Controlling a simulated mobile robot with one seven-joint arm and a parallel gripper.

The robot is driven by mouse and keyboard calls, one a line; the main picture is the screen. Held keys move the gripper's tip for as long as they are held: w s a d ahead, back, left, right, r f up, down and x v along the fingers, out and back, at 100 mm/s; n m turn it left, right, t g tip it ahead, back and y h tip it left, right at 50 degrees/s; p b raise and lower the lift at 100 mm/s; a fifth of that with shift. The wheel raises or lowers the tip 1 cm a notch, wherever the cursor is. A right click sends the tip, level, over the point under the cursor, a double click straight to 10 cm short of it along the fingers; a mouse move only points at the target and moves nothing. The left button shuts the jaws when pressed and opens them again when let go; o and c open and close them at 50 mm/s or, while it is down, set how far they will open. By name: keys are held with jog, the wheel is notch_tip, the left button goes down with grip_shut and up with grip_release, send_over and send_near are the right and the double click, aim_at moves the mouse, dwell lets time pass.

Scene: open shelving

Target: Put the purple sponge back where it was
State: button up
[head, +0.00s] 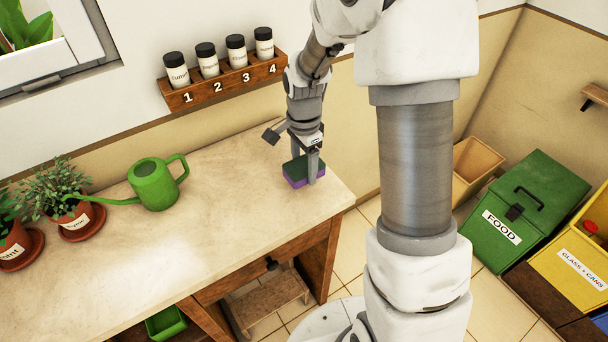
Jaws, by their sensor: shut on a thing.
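The purple sponge (290,180) has a dark green top and a purple lower side. It is at the right end of the pale worktop (230,225). My gripper (306,168) points down and is shut on the sponge, with a finger showing in front of its right part. I cannot tell whether the sponge touches the worktop or is slightly above it.
A green watering can (153,184) and potted plants (75,215) stand to the left. A wall rack (225,82) holds several numbered jars. A green FOOD bin (515,212) and a yellow bin (575,265) stand at right. The worktop's middle is clear.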

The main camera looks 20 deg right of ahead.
aim_at(304, 176)
jog(key=shift+f, duration=1.9)
jog(key=shift+f, duration=0.15)
jog(key=shift+f+b, duration=0.15)
jog(key=shift+b, duration=0.25)
jog(key=o, duration=1.3)
jog(key=shift+c, duration=0.2)
jog(key=shift+r, duration=0.2)
